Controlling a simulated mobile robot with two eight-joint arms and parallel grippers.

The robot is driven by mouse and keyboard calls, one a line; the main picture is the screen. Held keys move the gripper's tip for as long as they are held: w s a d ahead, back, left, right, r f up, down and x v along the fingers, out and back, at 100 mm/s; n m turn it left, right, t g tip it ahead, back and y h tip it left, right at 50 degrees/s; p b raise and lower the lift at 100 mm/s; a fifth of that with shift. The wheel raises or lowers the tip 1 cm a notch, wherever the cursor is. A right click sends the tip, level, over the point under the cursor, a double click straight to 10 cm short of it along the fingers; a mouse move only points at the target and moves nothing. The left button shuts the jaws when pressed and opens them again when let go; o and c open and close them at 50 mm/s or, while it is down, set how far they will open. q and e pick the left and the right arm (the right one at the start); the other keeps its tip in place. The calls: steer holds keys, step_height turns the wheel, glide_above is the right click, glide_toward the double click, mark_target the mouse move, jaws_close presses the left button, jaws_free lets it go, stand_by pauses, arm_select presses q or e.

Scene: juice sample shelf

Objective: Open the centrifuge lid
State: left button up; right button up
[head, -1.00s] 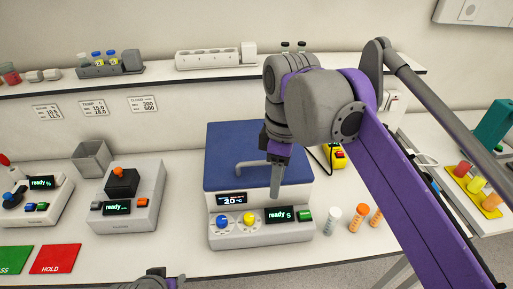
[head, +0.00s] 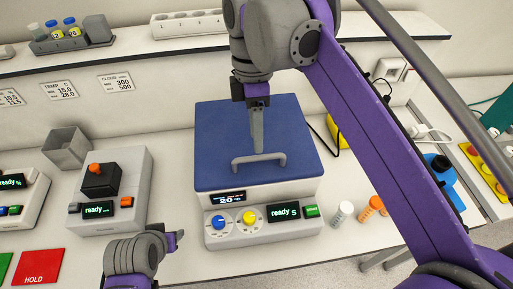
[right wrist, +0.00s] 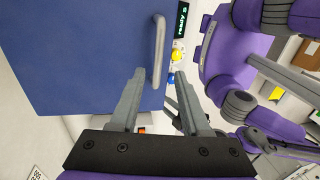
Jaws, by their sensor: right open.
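The centrifuge (head: 232,240) stands on the bench in the middle of the head view, and its blue lid (head: 222,130) lies flat and shut. A grey bar handle (head: 259,159) sits near the lid's front edge. My right gripper (head: 257,148) is open and points down over the lid, just behind the handle in the picture. In the right wrist view the lid (right wrist: 70,60) fills the left side, and the handle (right wrist: 158,50) lines up with the gap between my fingers (right wrist: 160,76); contact is not clear. My left gripper (head: 178,240) is low, left of the centrifuge.
A device with an orange knob (head: 128,190) stands left of the centrifuge, with a grey bin (head: 66,147) behind it. Capped tubes (head: 343,212) stand to the right. A shelf (head: 130,55) runs along the wall behind. A red HOLD mat (head: 40,267) lies at front left.

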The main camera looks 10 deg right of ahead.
mark_target(257, 156)
steer(key=shift+s+f, duration=0.15)
steer(key=shift+f, duration=1.05)
steer(key=shift+s+f, duration=0.15)
steer(key=shift+f, duration=1)
jaws_close()
